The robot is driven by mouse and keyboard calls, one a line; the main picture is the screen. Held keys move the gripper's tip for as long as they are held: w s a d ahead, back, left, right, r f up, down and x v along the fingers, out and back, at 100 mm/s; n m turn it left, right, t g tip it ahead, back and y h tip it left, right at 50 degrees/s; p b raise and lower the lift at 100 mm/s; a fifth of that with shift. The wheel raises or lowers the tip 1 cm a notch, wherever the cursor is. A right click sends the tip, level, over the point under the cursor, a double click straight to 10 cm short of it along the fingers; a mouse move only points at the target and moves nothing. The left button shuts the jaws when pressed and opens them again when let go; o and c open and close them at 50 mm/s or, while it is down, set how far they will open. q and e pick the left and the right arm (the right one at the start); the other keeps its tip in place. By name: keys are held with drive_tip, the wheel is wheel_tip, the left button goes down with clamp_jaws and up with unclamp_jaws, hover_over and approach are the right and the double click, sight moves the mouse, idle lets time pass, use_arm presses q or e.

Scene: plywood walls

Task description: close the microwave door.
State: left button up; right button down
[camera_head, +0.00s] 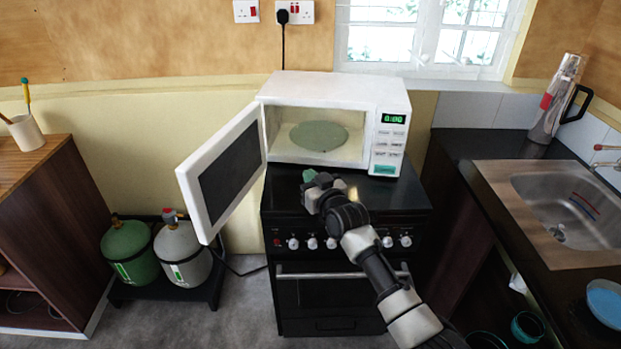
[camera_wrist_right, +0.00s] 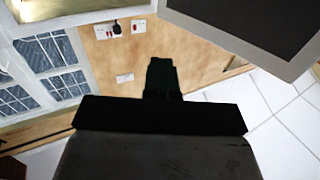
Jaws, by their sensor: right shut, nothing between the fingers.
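The white microwave (camera_head: 335,92) stands on top of the black stove. Its door (camera_head: 222,168) is hinged on the left and stands wide open, swung out toward the front left. The inside is visible, with a round greenish plate (camera_head: 319,136) in it. My right gripper (camera_head: 309,176) is shut and empty, just in front of the microwave opening, above the stove top and right of the door, apart from it. In the right wrist view the shut gripper (camera_wrist_right: 162,78) is dark, and a grey-framed dark panel shows at the upper right. My left gripper is not in view.
The black stove (camera_head: 330,262) has a front row of knobs. A wooden cabinet (camera_head: 55,220) is at left. A sink (camera_head: 565,210) and a steel flask (camera_head: 557,98) are at right.

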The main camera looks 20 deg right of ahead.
drive_tip(key=c, duration=0.8)
unclamp_jaws()
drive_tip(key=shift+o, duration=0.2)
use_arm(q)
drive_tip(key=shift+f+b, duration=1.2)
use_arm(e)
drive_tip(key=s+d, duration=0.2)
drive_tip(key=s, duration=0.8)
drive_tip(key=shift+s, duration=0.3)
